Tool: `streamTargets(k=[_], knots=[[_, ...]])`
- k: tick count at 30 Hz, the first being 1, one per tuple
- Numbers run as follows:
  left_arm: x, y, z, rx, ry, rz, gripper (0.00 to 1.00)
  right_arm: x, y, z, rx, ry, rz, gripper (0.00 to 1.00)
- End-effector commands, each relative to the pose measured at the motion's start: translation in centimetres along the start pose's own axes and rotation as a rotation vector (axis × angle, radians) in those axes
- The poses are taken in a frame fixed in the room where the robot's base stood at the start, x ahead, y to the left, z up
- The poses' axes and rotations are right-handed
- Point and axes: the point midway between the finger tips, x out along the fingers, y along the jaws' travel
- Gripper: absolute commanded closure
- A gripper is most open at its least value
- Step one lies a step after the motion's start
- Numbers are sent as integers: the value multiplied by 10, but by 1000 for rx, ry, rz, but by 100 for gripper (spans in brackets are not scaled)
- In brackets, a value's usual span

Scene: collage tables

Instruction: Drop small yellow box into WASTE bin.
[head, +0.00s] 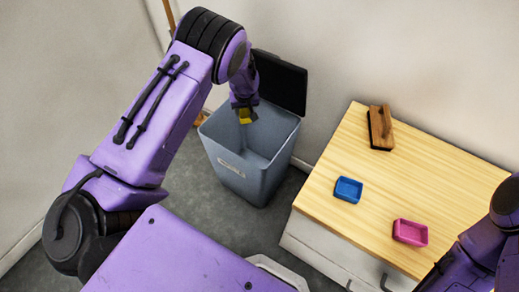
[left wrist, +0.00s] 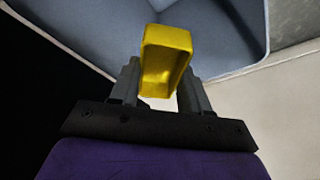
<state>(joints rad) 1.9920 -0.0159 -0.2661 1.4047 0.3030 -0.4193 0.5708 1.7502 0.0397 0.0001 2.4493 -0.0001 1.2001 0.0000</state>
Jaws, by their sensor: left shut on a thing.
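The small yellow box (head: 245,115) is held by my left gripper (head: 243,106) over the open top of the grey-blue WASTE bin (head: 243,174). In the left wrist view the yellow box (left wrist: 165,55) is an open-topped tray gripped between the two fingers (left wrist: 158,88), with the bin's inside (left wrist: 225,35) beyond it. The bin's dark lid (head: 281,82) stands open at the back. The label on the bin's front is too small to read surely. At the right edge of the head view, part of my right arm shows, but its fingertips do not.
A light wooden table top (head: 345,215) on a white cabinet stands right of the bin. On it are a blue box (head: 348,190), a pink box (head: 410,233) and a wooden brush (head: 381,128). Walls stand behind and left of the bin.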

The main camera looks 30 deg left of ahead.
Motion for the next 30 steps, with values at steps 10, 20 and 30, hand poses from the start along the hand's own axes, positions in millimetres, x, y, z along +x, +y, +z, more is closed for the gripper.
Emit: streamTargets(k=[10,20,30], knots=[[34,8,8,3,0,1,82,26,-2,12,0,-1,1,57],[67,7,18,2,0,1,82,56,-5,24,0,-1,1,57],[64,6,18,0,0,0,24,54,-5,23,0,-1,1,57]])
